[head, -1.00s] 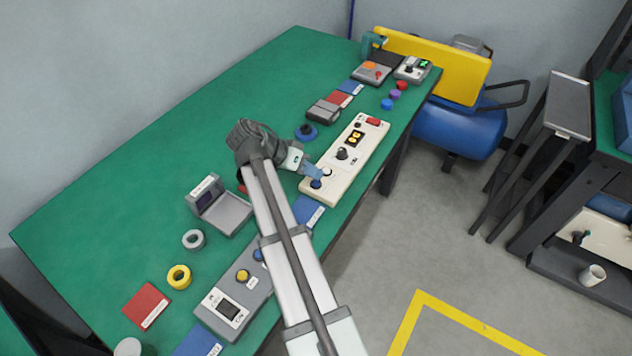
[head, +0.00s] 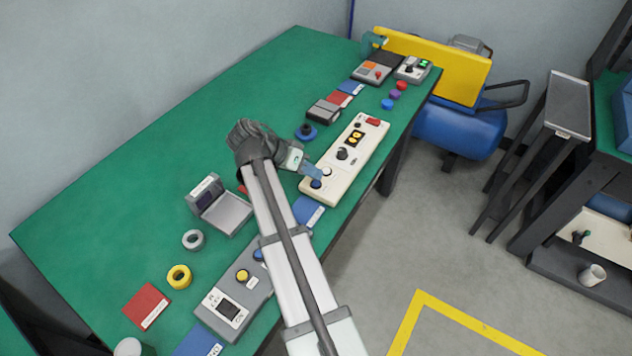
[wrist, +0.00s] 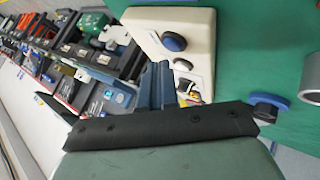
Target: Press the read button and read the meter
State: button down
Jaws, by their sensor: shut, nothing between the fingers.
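A long cream panel (head: 335,178) lies on the green table, with a lit yellow display (head: 355,138), a dark knob (head: 342,154), a red part (head: 372,121) and a dark blue button (head: 316,184) at its near end. My gripper (head: 314,172) has its blue-grey fingers shut and empty at this near end, beside the button. In the wrist view the fingers (wrist: 157,82) stand close to the panel, and an oval blue button (wrist: 174,42) shows clear of them. Whether the fingertips touch a button cannot be told. No button label or display reading is legible.
A grey box (head: 255,296) with a dark screen and yellow button lies nearer. An open grey case (head: 228,214), grey ring (head: 193,239) and yellow ring (head: 179,277) are left of my arm. A blue-based black knob (head: 306,131) stands behind the panel. The table's left-back area is bare.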

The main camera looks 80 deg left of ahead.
aim_at(313, 182)
jog(key=shift+f, duration=0.2)
jog(key=shift+f, duration=0.25)
jog(key=shift+f, duration=0.35)
dwell(1.1)
jog(key=shift+r, duration=0.8)
jog(key=shift+r, duration=2.5)
